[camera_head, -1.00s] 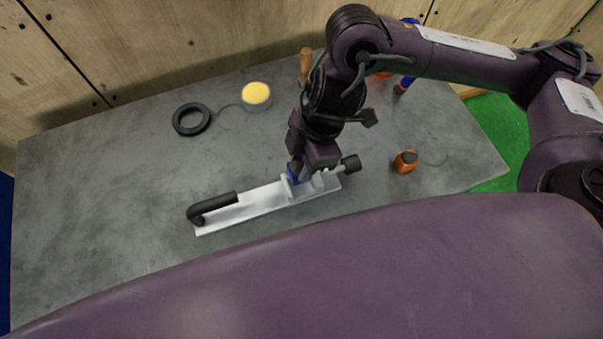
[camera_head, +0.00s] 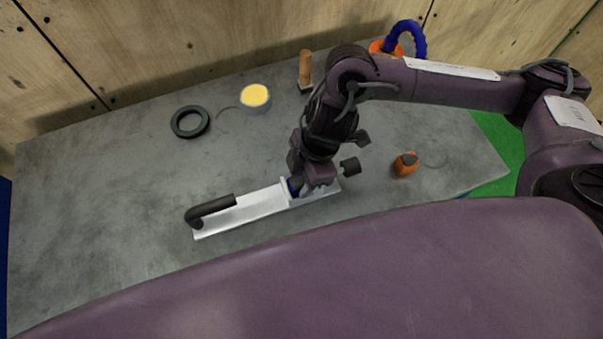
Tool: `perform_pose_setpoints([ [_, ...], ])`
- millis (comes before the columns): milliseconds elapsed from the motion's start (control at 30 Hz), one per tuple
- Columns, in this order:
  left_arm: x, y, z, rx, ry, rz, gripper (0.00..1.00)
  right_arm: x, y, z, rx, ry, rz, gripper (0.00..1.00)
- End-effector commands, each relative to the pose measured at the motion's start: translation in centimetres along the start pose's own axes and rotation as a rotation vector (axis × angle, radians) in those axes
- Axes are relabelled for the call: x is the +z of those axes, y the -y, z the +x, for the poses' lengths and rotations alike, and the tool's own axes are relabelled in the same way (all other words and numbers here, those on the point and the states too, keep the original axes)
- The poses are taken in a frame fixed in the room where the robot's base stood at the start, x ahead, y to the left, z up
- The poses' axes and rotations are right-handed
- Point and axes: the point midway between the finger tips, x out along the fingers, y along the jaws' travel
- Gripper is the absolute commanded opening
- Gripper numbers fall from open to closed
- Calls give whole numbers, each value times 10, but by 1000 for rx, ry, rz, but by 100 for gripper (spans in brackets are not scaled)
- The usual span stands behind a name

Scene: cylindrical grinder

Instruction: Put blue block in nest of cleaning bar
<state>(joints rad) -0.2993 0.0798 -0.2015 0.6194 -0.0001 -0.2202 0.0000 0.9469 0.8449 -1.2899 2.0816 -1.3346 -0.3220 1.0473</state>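The cleaning bar (camera_head: 255,207) is a long pale metal bar lying aslant on the grey table. It has a black curved handle (camera_head: 212,206) at its left end. Its right end, where the nest is, lies partly hidden under my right gripper. My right gripper (camera_head: 308,186) points down at this right part of the bar. The blue block (camera_head: 294,187) shows as a small blue patch at the gripper's left side, low at the bar. The fingers look shut on it but are mostly hidden. Whether the block is seated cannot be seen. My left gripper is not in view.
A black ring (camera_head: 189,120), a yellow-topped round thing (camera_head: 255,97) and a wooden-handled tool (camera_head: 305,70) stand at the back of the grey table (camera_head: 100,200). A small orange thing (camera_head: 405,164) lies to the right. A blue hose (camera_head: 407,32) rises at the back right.

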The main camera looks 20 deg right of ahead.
Motion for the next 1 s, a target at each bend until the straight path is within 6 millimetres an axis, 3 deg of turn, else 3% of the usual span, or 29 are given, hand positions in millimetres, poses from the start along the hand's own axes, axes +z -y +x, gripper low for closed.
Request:
perform_pose_setpoints([
  [67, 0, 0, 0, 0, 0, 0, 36, 0, 0, 0, 0, 0, 0, 54],
  [467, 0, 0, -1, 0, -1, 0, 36, -1, 0, -9, 1, -1, -3, 54],
  [700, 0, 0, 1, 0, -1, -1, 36, -1, -1, -56, 6, 0, -3, 54],
  [800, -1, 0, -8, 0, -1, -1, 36, -1, -2, -82, 7, 2, -2, 54],
  [1000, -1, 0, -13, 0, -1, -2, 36, -1, -1, -111, 4, 1, -1, 54],
])
